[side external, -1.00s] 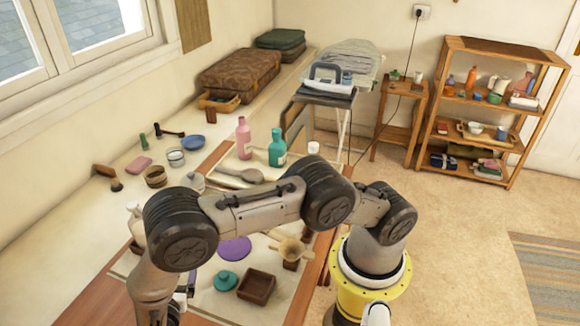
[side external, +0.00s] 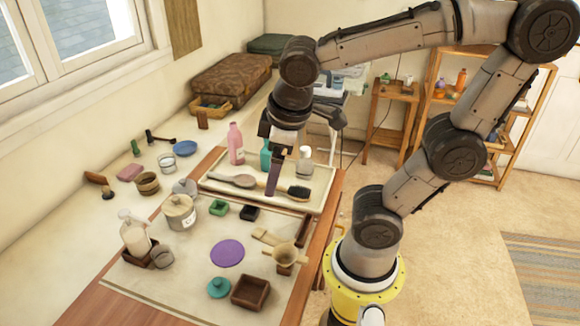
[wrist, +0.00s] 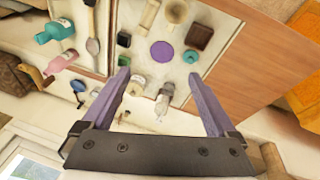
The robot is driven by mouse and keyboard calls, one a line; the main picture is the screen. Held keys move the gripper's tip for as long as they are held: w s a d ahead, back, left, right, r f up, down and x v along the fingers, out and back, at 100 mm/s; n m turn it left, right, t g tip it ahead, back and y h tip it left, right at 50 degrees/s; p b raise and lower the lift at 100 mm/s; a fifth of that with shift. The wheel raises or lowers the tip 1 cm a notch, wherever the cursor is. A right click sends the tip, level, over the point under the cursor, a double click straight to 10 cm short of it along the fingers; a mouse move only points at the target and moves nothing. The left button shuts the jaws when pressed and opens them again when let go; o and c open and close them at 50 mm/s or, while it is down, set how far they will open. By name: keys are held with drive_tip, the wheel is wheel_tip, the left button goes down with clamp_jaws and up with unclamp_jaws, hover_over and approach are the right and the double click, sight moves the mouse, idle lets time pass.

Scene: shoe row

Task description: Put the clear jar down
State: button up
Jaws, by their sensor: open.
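My gripper (side external: 272,182) is open and empty above the pale tray (side external: 325,188) at the back of the table; its spread purple fingers (wrist: 158,76) show nothing between them in grasp. Several jars could be the clear jar, and I cannot tell which. A pale lidded jar (side external: 180,214) with a label stands upright on the mat, left of my gripper. A clear capped bottle (side external: 304,163) stands on the tray, right of my gripper.
Pink (side external: 236,144) and teal (side external: 265,158) bottles stand behind my gripper. A black-bristled brush (side external: 292,192) lies close below it. A purple disc (side external: 227,253), teal lid (side external: 218,287), wooden box (side external: 250,291) and wooden cup (side external: 285,256) occupy the mat's front, with bare patches between.

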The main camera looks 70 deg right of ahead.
drive_tip(key=s+m+t, duration=0.1)
drive_tip(key=s+r+t+y, duration=0.1)
drive_tip(key=s+a+m, duration=0.1)
drive_tip(key=shift+s+r+m+t, duration=0.15)
drive_tip(key=shift+m+t, duration=0.15)
drive_tip(key=shift+t, duration=0.1)
